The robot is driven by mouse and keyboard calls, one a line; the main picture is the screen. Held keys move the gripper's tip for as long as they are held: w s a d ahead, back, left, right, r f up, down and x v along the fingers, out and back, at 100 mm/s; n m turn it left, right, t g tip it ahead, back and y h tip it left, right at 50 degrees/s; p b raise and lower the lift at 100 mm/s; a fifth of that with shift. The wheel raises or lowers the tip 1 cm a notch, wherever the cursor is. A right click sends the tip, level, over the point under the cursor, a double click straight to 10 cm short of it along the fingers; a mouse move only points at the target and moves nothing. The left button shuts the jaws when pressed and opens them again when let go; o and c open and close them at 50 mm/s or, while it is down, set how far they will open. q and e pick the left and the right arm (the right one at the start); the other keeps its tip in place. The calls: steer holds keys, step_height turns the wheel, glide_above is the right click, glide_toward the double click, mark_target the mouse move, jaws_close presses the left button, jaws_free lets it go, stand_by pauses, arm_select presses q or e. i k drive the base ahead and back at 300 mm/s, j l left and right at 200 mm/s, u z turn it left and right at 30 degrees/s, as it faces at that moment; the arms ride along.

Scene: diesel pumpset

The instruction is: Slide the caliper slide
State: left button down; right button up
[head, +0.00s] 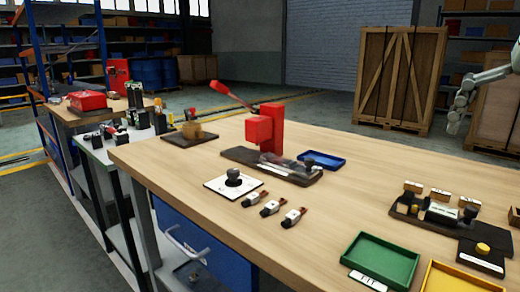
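I cannot pick out a caliper or its slide for certain in the head view. A dark fixture (405,210) with several tan blocks and a pale piece sits on the wooden bench (345,185) at the right; its details are too small to tell. My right gripper (456,124) hangs at the upper right, in the air and apart from the bench things. Its fingers are too small to tell open from shut. My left gripper is not in view.
A red press (271,128) with a long lever stands at the bench's back. Three small parts (270,208) lie near the front edge. A blue tray (322,160), a green tray (382,262) and a yellow tray (455,280) are on the bench. The bench middle is clear.

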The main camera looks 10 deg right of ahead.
mark_target(444, 216)
steer(key=k+j, duration=0.3)
steer(key=j, duration=0.2)
steer(key=k+j, duration=0.65)
steer(key=j, duration=0.3)
